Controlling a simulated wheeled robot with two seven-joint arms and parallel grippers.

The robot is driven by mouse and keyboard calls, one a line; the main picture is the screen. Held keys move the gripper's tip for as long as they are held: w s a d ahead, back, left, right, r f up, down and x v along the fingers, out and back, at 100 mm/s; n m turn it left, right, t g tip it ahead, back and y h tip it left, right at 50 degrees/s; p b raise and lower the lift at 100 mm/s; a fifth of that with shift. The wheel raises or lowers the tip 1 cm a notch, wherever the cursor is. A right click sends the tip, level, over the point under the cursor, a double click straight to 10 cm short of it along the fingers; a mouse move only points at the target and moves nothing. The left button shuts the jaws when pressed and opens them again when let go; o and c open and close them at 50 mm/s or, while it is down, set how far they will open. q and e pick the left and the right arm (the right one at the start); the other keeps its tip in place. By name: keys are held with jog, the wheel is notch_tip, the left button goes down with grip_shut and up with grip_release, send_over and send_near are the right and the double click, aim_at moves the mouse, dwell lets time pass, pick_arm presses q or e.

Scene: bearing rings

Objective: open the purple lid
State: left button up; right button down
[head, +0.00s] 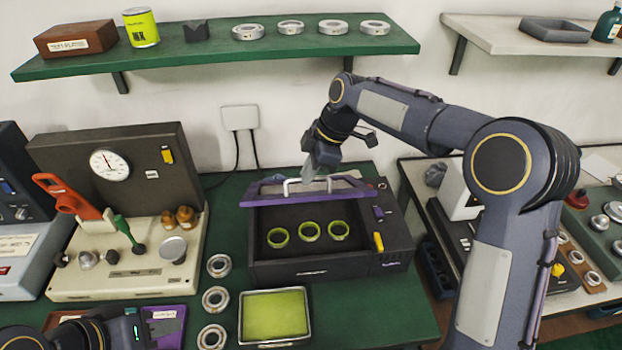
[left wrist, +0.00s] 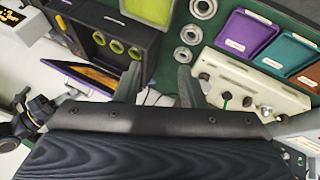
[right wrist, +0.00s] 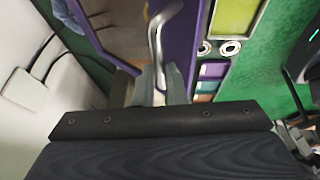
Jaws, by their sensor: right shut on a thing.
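The purple lid (head: 345,190) is raised on the dark box (head: 330,272), and the box's inside shows below its edge. Three green rings (head: 309,231) lie inside. The lid also shows in the right wrist view (right wrist: 178,30), with its silver handle (right wrist: 157,28) running between my fingertips. My right gripper (head: 312,172) is shut on this handle (head: 290,188) from above. My left gripper (left wrist: 158,82) is open and empty; its two fingers stand apart in the left wrist view. In the head view only part of my left arm shows, at the bottom left.
A cream fixture (head: 125,285) with red and green levers stands left of the box. Several metal rings (head: 215,299) and a tray with a yellow-green pad (head: 275,315) lie in front. A green shelf (head: 215,52) hangs above. Bare green bench lies right of the tray.

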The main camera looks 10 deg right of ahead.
pick_arm(q)
jog(key=shift+r, duration=0.45)
jog(key=shift+s, duration=0.1)
jog(key=shift+d, duration=0.1)
jog(key=c, duration=0.5)
jog(key=shift+w+d+f+n+g+h, duration=0.1)
jog(key=shift+w+d+n+g+h, duration=0.1)
jog(key=shift+w+n+g+h, duration=0.15)
jog(key=shift+c, duration=0.9)
jog(key=w+d+n+g+h, duration=0.1)
jog(key=w+d+n+g, duration=0.1)
jog(key=w+d+n+g+h, duration=0.1)
jog(key=d+n+g+h, duration=0.1)
jog(key=n, duration=0.1)
jog(key=shift+w+f+h, duration=0.15)
jog(key=shift+w+h, duration=0.1)
jog(key=shift+w, duration=0.15)
grip_shut()
jog(key=w+d+f+n+t+h, duration=0.1)
jog(key=w+d+f+n+h, duration=0.1)
jog(key=w+f+n+h, duration=0.55)
jog(key=w+d+f+n+t+h, duration=0.1)
jog(key=w+d+f+n+h, duration=0.3)
jog(key=w+n, duration=0.75)
jog(key=w+d+r, duration=0.3)
jog(key=d+r, duration=0.3)
jog(key=d, duration=0.2)
jog(key=shift+w+d+n, duration=0.15)
jog(key=shift+d+n, duration=0.15)
jog(key=shift+n, duration=0.15)
